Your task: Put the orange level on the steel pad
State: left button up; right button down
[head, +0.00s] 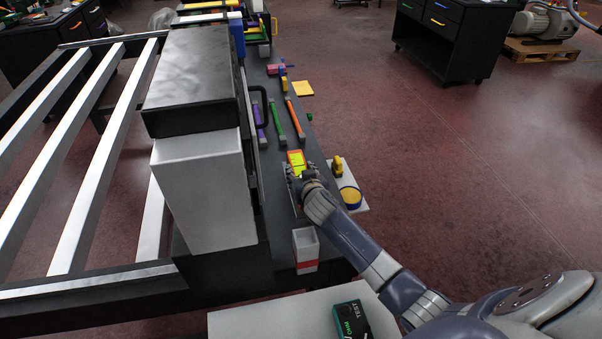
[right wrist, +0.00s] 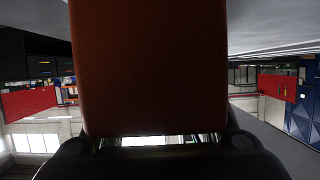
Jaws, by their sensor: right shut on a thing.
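The orange level (head: 295,157), with bright yellow-green parts, is at my right gripper (head: 301,176) over the dark table strip. My right gripper is shut on it. In the right wrist view the orange body (right wrist: 150,70) fills the middle, between the fingers (right wrist: 155,142). A pale, thin plate edge (head: 290,204) shows just under and left of the gripper; it may be the steel pad, but the gripper and arm cover most of it. I cannot tell whether the level touches anything below. My left gripper is not in view.
A white-and-red open box (head: 306,250) stands nearer. A pale board with a yellow-blue round thing (head: 350,196) is to the right. Green (head: 277,118) and orange (head: 294,115) handled tools lie farther along. A tall grey-white machine block (head: 205,190) stands left.

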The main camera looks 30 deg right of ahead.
jog(key=shift+r, duration=0.1)
jog(key=c, duration=0.9)
grip_release()
jog(key=shift+f, duration=0.2)
jog(key=shift+c, duration=0.2)
jog(key=shift+r, duration=0.1)
jog(key=shift+s, duration=0.2)
jog(key=v, duration=1.1)
jog(key=shift+s+r, duration=0.2)
jog(key=shift+s, duration=0.1)
jog(key=shift+r, duration=0.1)
